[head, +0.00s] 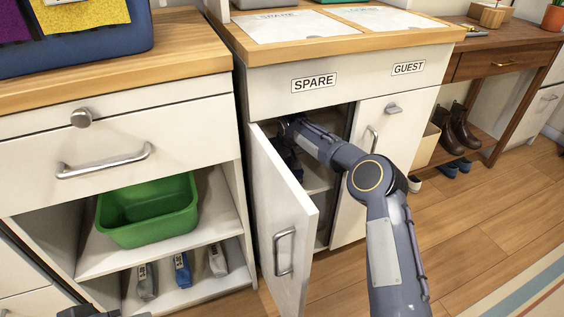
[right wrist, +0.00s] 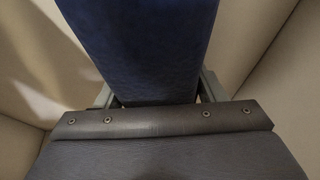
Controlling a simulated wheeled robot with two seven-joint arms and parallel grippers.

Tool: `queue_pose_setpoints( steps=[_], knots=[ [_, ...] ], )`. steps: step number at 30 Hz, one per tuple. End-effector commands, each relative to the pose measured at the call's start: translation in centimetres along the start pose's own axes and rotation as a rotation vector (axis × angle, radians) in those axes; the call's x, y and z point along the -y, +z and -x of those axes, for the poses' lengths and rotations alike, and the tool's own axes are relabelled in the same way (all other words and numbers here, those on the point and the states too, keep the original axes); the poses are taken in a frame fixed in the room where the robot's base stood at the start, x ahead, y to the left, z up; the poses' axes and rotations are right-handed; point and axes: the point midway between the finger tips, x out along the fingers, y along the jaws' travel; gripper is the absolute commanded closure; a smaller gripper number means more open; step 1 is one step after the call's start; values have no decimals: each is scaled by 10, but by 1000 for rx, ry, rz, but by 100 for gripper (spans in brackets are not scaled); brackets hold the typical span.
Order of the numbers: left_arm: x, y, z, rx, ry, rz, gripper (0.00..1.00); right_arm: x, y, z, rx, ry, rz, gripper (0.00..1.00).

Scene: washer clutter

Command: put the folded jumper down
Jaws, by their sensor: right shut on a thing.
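The folded jumper is a dark blue block (right wrist: 140,45) in the right wrist view. My right gripper (right wrist: 158,95) is shut on it, one finger at each side. In the head view my right arm reaches into the open cupboard marked SPARE (head: 314,81). The gripper and most of the jumper are hidden there by the open door (head: 283,225); only a dark blue patch (head: 291,158) shows past its edge. I cannot tell whether the jumper touches a shelf. A small dark part of my left gripper (head: 92,312) shows at the bottom left edge.
The GUEST door (head: 372,160) beside it is closed. A green tub (head: 148,212) stands on the open shelf at left, above several small rolled items (head: 182,270). Brown boots (head: 455,130) stand at right. The wooden floor (head: 480,262) at right is clear.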

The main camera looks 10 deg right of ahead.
Motion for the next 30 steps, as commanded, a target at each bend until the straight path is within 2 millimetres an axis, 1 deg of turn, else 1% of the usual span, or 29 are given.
queue_pose_setpoints(
  steps=[3,4,9,16,19,22,25,26,27,30],
  knots=[
    [0,0,0,0,0,0,50,0,0,-2,-1,0,0,68],
    [0,0,0,0,0,0,50,0,1,-3,0,0,0,35],
    [0,0,0,0,0,0,50,0,1,-3,0,0,0,15],
    [0,0,0,0,0,0,50,0,1,-2,0,0,0,15],
    [0,0,0,0,0,0,50,0,0,1,-1,0,0,15],
    [-2,-3,5,0,0,0,50,0,-2,14,-1,0,1,15],
    [-6,-6,12,0,0,0,50,-1,-3,34,-3,2,1,15],
    [-6,-6,13,0,0,0,50,-1,0,38,-1,2,1,15],
    [-5,-6,11,0,0,0,50,-1,7,36,1,2,3,15],
    [-6,-6,13,0,0,0,50,0,21,42,1,2,4,15]
  ],
)
